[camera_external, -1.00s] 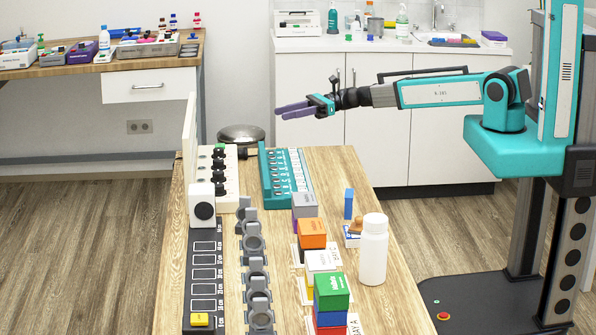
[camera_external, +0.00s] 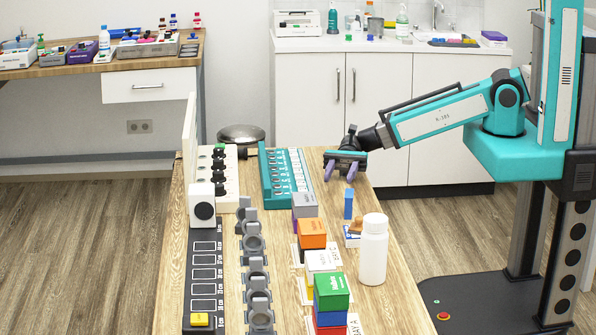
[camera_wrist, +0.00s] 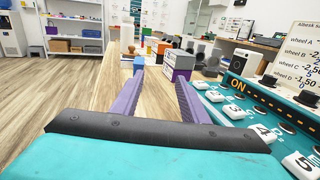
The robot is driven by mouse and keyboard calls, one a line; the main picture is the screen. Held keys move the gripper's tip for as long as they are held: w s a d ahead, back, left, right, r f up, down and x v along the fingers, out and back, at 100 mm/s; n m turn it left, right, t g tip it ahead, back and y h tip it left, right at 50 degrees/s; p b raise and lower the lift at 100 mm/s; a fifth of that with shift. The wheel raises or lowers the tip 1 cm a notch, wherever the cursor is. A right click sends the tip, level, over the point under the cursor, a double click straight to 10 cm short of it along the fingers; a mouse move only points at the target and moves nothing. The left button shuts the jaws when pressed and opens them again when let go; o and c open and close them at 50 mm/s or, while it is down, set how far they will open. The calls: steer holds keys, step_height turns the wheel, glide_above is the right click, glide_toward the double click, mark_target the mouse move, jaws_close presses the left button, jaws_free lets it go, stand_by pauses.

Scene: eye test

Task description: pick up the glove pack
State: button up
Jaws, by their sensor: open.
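No label that I can read marks the glove pack, so I cannot tell which box it is. Box stacks stand in a row on the wooden table: a grey-topped stack (camera_external: 305,199) with purple below, an orange-topped box (camera_external: 312,228), a white-topped box (camera_external: 323,259) and a green-topped stack (camera_external: 331,283) over blue and red. My gripper (camera_external: 340,173) is open and empty above the table's far right part, beyond the row. In the wrist view its purple fingers (camera_wrist: 158,75) are apart, with the grey-topped stack (camera_wrist: 181,61) ahead near the right fingertip.
A white bottle (camera_external: 373,252), an upright blue block (camera_external: 348,203) and a small wooden item (camera_external: 356,226) stand right of the row. Left are a teal panel (camera_external: 271,190), grey ring holders (camera_external: 254,244) and a black board (camera_external: 203,275). The table's far right corner looks clear.

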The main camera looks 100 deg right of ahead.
mark_target(349, 201)
steer(key=shift+n+g, duration=0.6)
steer(key=shift+g, duration=0.3)
steer(key=s+a, duration=0.1)
steer(key=s+a+f, duration=0.1)
steer(key=s+a, duration=0.1)
steer(key=shift+a, duration=0.1)
steer(key=shift+r, duration=0.1)
steer(key=shift+p+x, duration=0.9)
steer(key=shift+x, duration=3.4)
steer(key=shift+r, duration=0.15)
steer(key=shift+a, duration=0.1)
steer(key=shift+w+a+r+p, duration=0.1)
steer(key=shift+a+r+p, duration=0.05)
steer(key=shift+a+p, duration=0.35)
steer(key=shift+p+x, duration=0.55)
steer(key=shift+x, duration=1.45)
